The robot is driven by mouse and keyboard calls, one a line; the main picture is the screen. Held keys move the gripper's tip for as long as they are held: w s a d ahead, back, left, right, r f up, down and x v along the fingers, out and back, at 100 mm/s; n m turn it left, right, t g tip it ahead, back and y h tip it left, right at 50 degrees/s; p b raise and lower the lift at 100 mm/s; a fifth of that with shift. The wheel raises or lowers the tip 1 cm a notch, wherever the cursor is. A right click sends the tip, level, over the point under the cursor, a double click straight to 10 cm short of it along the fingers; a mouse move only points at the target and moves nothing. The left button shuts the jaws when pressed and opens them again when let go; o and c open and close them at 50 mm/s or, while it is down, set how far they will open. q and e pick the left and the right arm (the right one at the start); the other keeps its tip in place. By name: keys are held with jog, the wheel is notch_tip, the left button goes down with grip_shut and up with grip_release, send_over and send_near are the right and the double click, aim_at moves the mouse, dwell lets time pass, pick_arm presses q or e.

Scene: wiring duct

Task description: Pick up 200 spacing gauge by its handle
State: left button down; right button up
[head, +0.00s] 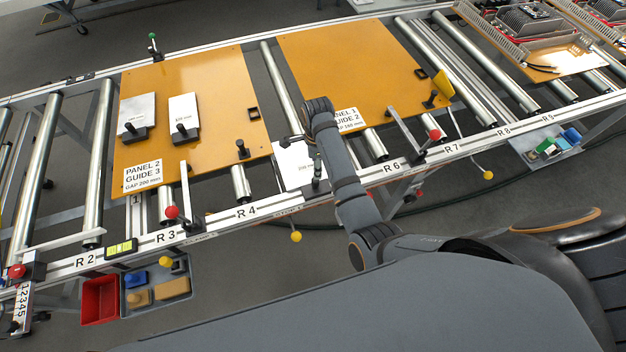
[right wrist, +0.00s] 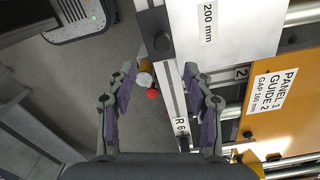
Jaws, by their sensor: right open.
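The 200 spacing gauge (head: 290,178) is a white plate lying at the gap between the two orange panels, partly hidden by my right arm. In the right wrist view its white plate (right wrist: 240,30) carries the label "200 mm", and a black handle with a round knob (right wrist: 163,42) stands at its left edge. My right gripper (right wrist: 163,97) is open and empty in the right wrist view. The knob shows just beyond the fingertips, roughly midway between them. In the head view my arm hides this gripper. My left gripper is not in view.
Two other white gauges (head: 184,112) with black handles lie on the left orange panel (head: 215,75). The right orange panel (head: 350,60) is beside the gap. A red ball knob (right wrist: 152,93) shows between my fingers, near the rail marked R 6 (right wrist: 181,128). Rollers fill the conveyor.

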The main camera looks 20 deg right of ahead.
notch_tip(320, 180, down, 5)
jog(key=shift+r, duration=0.1)
jog(key=shift+w+a+f+p, duration=0.15)
jog(key=shift+f+p, duration=0.15)
jog(key=shift+f, duration=1.15)
jog(key=shift+w+a+f+p, duration=0.1)
jog(key=shift+f+p, duration=0.15)
jog(key=shift+f, duration=1.2)
grip_shut()
jog(key=shift+r, duration=0.1)
